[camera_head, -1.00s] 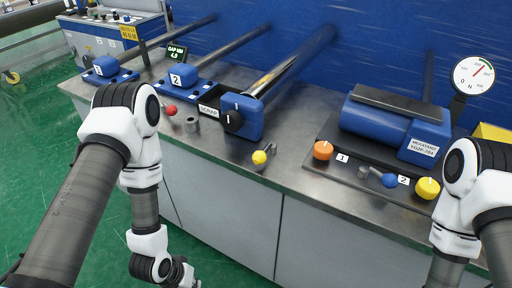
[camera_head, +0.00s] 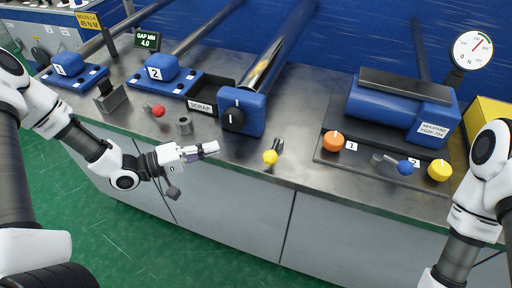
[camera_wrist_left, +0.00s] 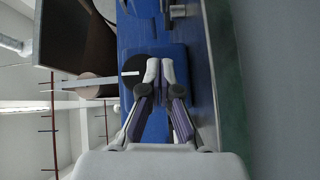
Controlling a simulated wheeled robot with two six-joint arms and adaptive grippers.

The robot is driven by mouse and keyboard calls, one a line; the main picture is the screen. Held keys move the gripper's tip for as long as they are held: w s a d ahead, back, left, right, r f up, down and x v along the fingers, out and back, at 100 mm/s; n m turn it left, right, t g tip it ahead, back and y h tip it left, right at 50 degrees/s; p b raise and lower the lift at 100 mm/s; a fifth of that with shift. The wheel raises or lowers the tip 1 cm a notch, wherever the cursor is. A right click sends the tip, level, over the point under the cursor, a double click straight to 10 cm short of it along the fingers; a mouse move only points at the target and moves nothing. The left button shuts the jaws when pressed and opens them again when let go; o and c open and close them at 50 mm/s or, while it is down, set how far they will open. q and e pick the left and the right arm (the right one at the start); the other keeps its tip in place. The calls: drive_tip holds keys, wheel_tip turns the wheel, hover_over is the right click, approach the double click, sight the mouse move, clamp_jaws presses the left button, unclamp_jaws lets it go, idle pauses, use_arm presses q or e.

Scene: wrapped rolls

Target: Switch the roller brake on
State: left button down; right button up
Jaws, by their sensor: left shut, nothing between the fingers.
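A blue block (camera_head: 251,112) at the roller's end carries a black dial (camera_head: 233,119) with a white pointer mark; no label naming a brake is legible. A yellow-ball lever (camera_head: 270,157) stands near the bench's front edge, right of the block. A red-ball lever (camera_head: 159,111) is further left. My left gripper (camera_head: 213,148) is shut and empty in front of the bench edge, below and left of the dial and left of the yellow ball. In the left wrist view, its closed fingertips (camera_wrist_left: 160,68) appear over the blue block (camera_wrist_left: 179,62), beside the black dial (camera_wrist_left: 131,78). My right gripper is out of view.
A blue-ball lever (camera_head: 404,167) stands between an orange knob (camera_head: 333,141) and a yellow knob (camera_head: 438,170) on the right plate. A small metal cup (camera_head: 184,125) and the scrap tray (camera_head: 203,107) lie left of the dial. A gauge (camera_head: 473,51) stands at back right.

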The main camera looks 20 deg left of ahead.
use_arm(q)
drive_tip(key=x, duration=0.9)
drive_tip(key=shift+d+b, duration=0.2)
drive_tip(key=shift+b, duration=0.1)
drive_tip(key=shift+s+d+f+p, duration=0.15)
drive_tip(key=shift+s+d, duration=0.15)
drive_tip(key=shift+d, duration=0.3)
drive_tip(key=shift+s+d+f+p, duration=0.1)
drive_tip(key=shift+s+d, duration=0.2)
drive_tip(key=shift+d, duration=0.3)
drive_tip(key=shift+s+d+f+p, duration=0.15)
drive_tip(key=shift+s+d, duration=0.1)
drive_tip(key=shift+d, duration=0.3)
drive_tip(key=shift+r, duration=0.1)
